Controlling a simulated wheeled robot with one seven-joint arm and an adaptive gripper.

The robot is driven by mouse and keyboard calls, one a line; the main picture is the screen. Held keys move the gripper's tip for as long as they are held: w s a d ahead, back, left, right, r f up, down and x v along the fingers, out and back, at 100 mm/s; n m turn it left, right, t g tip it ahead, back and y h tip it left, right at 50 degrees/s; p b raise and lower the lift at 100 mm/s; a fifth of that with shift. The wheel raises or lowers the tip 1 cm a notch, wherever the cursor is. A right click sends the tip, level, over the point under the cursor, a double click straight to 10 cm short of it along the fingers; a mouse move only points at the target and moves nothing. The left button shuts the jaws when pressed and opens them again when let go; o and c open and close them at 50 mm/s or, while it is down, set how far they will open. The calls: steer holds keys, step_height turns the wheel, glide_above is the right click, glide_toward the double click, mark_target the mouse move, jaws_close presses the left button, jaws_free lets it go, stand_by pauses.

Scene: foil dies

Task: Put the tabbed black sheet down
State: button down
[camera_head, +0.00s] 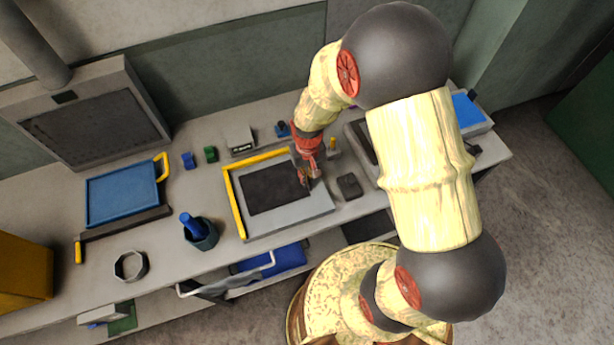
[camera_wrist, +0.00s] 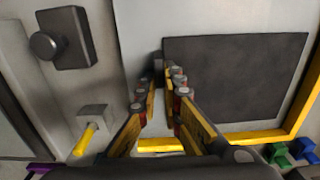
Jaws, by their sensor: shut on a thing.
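The black sheet (camera_head: 272,190) is over a light grey plate (camera_head: 292,222) that has a yellow L-shaped fence (camera_head: 237,207) along its left and back edges. In the wrist view the sheet (camera_wrist: 235,80) looks flat, its edges roughly in line with the fence (camera_wrist: 262,136). I cannot tell whether it touches the plate or is slightly above it. My gripper (camera_head: 306,178) is at the sheet's right edge. In the wrist view its fingers (camera_wrist: 162,78) close on the small tab at the sheet's edge, and the tab is mostly hidden between them.
A black knobbed block (camera_head: 349,186) stands right of the plate. Small blue (camera_head: 189,160) and green (camera_head: 210,154) blocks are behind it to the left. A dark cup (camera_head: 201,234) with a blue handle stands left of the plate, near a blue board (camera_head: 122,193).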

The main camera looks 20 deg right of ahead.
steer(key=shift+f, duration=0.15)
steer(key=c, duration=2)
jaws_free()
steer(key=shift+o, duration=0.2)
steer(key=s+r+t+p, duration=0.1)
steer(key=s+r, duration=0.1)
steer(key=r, duration=1.1)
steer(key=s+r+t+p, duration=0.1)
steer(key=s+r, duration=0.1)
steer(key=r, duration=1.1)
steer(key=s+d+r+t, duration=0.1)
steer(key=s+r+t, duration=0.2)
steer(key=s+r, duration=0.8)
steer(key=shift+t, duration=0.3)
